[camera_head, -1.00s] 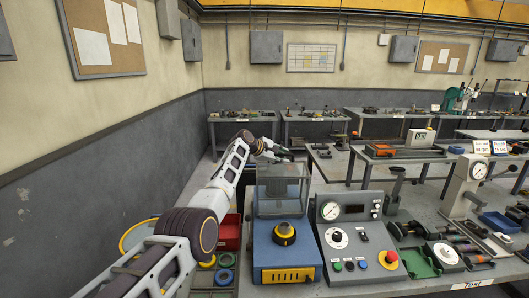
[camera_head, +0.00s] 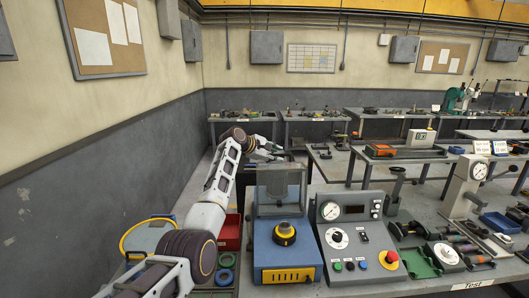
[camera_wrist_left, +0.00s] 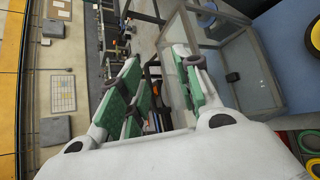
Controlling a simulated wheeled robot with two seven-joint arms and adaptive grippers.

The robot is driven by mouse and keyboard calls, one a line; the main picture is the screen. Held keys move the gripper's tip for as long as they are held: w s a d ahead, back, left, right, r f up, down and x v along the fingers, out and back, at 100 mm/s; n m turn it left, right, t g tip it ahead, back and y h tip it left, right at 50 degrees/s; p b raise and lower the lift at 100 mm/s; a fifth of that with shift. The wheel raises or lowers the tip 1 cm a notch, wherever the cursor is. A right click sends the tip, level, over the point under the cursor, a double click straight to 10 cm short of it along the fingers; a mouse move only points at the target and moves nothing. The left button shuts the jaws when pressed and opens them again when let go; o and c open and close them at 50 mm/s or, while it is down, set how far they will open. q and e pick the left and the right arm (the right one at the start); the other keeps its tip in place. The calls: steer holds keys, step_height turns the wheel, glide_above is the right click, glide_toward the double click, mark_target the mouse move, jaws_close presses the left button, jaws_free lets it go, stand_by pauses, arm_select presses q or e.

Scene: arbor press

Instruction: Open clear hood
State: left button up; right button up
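The clear hood (camera_head: 279,183) has a grey frame and sits at the back of the blue machine (camera_head: 287,258). It looks tilted up and back, with blue machine top showing below its front edge. My left gripper (camera_head: 270,153) is behind the hood's upper part, small in the head view. In the left wrist view the green-padded fingers (camera_wrist_left: 158,95) are spread apart with nothing clearly held between them. The hood (camera_wrist_left: 238,70) is at the right there, close beside one finger; whether they touch I cannot tell. My right gripper is not in view.
A control box (camera_head: 354,237) with a gauge, buttons and a red knob stands right of the blue machine. A red bin (camera_head: 230,232) and coloured rings (camera_head: 226,260) lie left of it. A wall runs along the left.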

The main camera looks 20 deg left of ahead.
arm_select(q)
steer(key=v, duration=0.6)
stand_by(0.4)
steer(key=shift+s, duration=0.1)
